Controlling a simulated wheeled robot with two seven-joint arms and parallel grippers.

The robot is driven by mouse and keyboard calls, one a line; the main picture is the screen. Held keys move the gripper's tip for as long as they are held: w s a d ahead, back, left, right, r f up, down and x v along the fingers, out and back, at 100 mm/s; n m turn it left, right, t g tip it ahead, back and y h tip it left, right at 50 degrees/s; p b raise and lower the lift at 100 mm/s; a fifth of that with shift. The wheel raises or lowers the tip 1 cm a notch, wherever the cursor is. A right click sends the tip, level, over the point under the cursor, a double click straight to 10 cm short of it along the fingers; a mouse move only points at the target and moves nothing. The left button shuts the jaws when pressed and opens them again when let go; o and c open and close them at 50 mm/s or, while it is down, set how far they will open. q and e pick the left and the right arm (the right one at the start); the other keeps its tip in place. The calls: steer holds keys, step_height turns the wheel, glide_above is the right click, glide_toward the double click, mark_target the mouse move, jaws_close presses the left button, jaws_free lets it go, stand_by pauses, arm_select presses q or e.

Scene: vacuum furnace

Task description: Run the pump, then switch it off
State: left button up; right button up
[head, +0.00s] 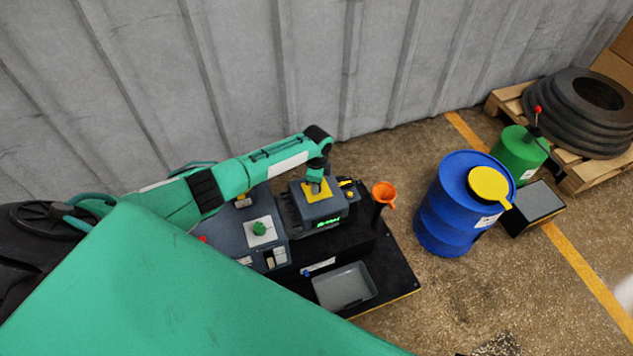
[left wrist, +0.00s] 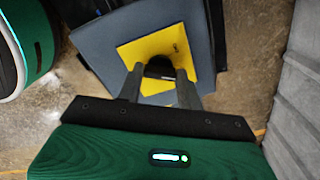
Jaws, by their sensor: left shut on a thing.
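The pump unit is a dark grey box (head: 297,204) with a yellow plate (head: 325,194) on top and a green lit display (head: 328,222) on its front. My left gripper (head: 315,185) reaches down onto the yellow plate from above. In the left wrist view its fingers (left wrist: 160,74) are shut on a dark knob (left wrist: 159,66) at the middle of the yellow plate (left wrist: 184,50). The fingers hide part of the knob, so its setting cannot be told. Left of it, a grey control box (head: 271,217) carries a green knob (head: 259,228) on a white plate. My right gripper is not in view.
An orange funnel (head: 384,193) stands right of the pump, and a grey tray (head: 344,287) lies in front. A blue drum (head: 440,215), green can (head: 518,150) and pallet with black rings (head: 578,130) are further right. A corrugated wall (head: 330,60) runs behind.

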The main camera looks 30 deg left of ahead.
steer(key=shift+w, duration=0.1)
arm_select(q)
steer(key=o, duration=1)
steer(key=shift+r, duration=0.3)
step_height(320, 180, up, 13)
steer(key=shift+r+p, duration=0.15)
steer(key=shift+p, duration=0.95)
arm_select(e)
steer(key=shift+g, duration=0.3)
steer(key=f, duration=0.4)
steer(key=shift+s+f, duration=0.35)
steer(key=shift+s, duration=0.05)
